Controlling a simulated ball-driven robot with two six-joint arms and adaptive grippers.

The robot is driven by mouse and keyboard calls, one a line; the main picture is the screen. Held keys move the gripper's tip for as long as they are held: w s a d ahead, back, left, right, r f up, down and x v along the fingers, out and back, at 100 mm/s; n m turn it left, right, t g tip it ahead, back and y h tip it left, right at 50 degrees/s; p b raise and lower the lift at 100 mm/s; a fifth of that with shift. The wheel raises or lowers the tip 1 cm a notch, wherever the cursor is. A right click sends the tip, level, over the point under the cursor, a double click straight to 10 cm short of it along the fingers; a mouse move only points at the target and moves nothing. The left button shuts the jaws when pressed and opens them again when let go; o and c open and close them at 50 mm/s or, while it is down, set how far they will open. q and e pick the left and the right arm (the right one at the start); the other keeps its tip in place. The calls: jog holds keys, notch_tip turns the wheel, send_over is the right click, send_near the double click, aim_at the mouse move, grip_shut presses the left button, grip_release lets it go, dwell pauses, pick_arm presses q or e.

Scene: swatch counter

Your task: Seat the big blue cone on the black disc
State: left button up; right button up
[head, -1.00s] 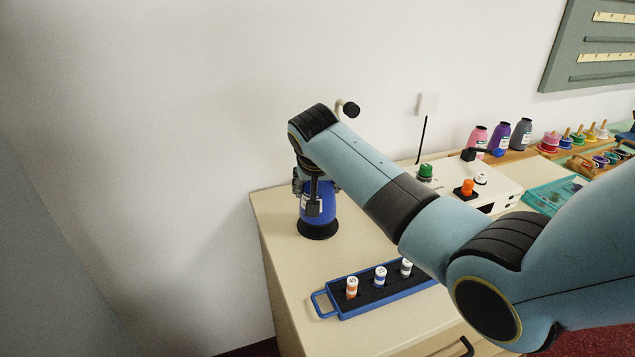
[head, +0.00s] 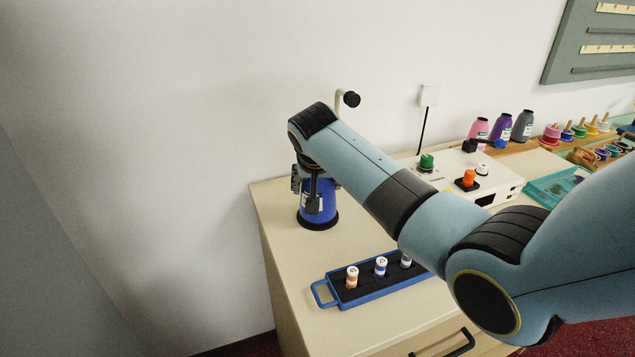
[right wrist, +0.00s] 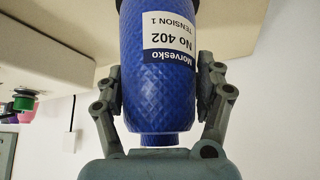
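The big blue cone (head: 325,209) stands upright on the counter's left part, at the black disc (head: 320,226). The disc's dark rim shows around the cone's base. I cannot tell whether the base is fully down on it. My right gripper (head: 313,205) comes from above, one finger on each side of the cone. In the right wrist view, the fingers of this gripper (right wrist: 160,85) are shut on the cone (right wrist: 150,90), whose white and blue label faces the camera. A bit of the black disc (right wrist: 215,6) shows at the top edge. My left gripper is out of view.
A blue-framed tray (head: 322,294) with several small labelled spools stands in front. A white box (head: 495,179) with green and orange knobs is to the right. Pink, purple and grey cones (head: 524,126) stand behind. The counter's left edge is close to the disc.

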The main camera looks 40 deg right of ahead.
jog(key=o, duration=0.3)
jog(key=v, duration=1.2)
jog(key=shift+f, duration=0.1)
dwell(0.3)
